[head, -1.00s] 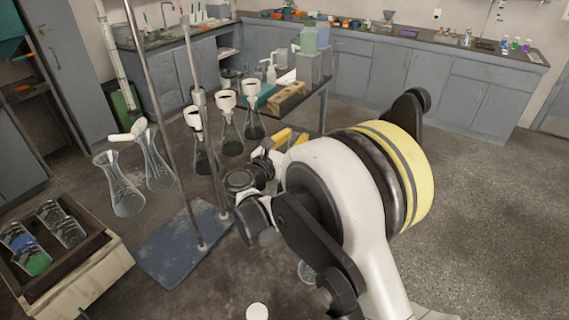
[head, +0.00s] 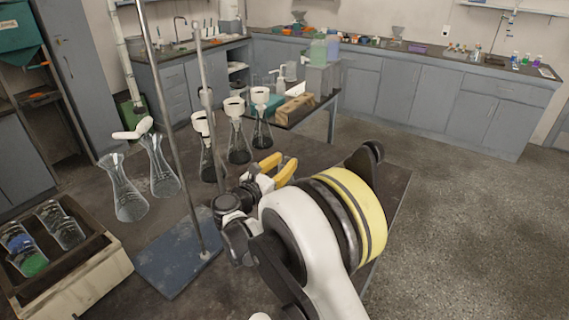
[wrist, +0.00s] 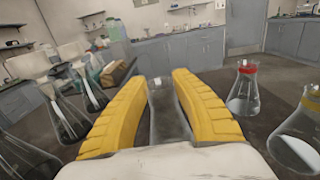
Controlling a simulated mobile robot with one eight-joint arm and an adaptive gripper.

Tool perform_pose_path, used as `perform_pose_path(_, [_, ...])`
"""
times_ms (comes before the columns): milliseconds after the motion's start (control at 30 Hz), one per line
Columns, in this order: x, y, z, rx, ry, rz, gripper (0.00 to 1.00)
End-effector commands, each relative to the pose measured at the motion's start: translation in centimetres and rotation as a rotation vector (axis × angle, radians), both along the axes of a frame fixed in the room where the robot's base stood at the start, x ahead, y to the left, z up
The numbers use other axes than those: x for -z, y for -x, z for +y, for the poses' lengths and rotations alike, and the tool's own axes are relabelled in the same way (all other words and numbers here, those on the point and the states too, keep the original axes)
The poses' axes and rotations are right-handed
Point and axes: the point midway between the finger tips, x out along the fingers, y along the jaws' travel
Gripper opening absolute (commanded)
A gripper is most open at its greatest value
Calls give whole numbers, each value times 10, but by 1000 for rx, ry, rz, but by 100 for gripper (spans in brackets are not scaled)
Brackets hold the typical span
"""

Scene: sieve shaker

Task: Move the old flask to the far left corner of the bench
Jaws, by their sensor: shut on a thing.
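My gripper (head: 279,166) is at the middle of the head view, its yellow fingers pointing away to the right. In the wrist view its fingers (wrist: 160,78) close around a clear glass vessel (wrist: 168,118), which looks empty. Its lower part is hidden by my gripper, and I cannot tell from any marking whether it is the old flask. In the head view the held glass cannot be made out. The dark bench (head: 318,153) lies beneath, with its right edge showing beyond my arm.
Three white-topped flasks (head: 238,148) stand left of my gripper. Two clear flasks (head: 126,196) are further left. A stand with metal rods rises from a blue plate (head: 172,262). A wooden box (head: 75,285) holds beakers. Red-collared (wrist: 243,95) and yellow-collared (wrist: 298,140) flasks stand right in the wrist view.

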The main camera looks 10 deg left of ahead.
Motion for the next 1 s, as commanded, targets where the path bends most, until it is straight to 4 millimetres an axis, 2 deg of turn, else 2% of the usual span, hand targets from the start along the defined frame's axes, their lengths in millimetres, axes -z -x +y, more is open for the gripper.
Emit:
perform_pose_path(100, [4, 0, 0, 0, 0, 0, 0])
perform_pose_path(133, [3, 0, 0, 0, 0, 0, 41])
perform_pose_path(167, [3, 0, 0, 0, 0, 0, 50])
perform_pose_path(567, [-2, 2, 1, -1, 0, 0, 50])
perform_pose_path(667, [-3, 16, 7, -3, 0, 0, 50])
perform_pose_path(1000, [-3, 88, 31, -3, 0, 0, 50])
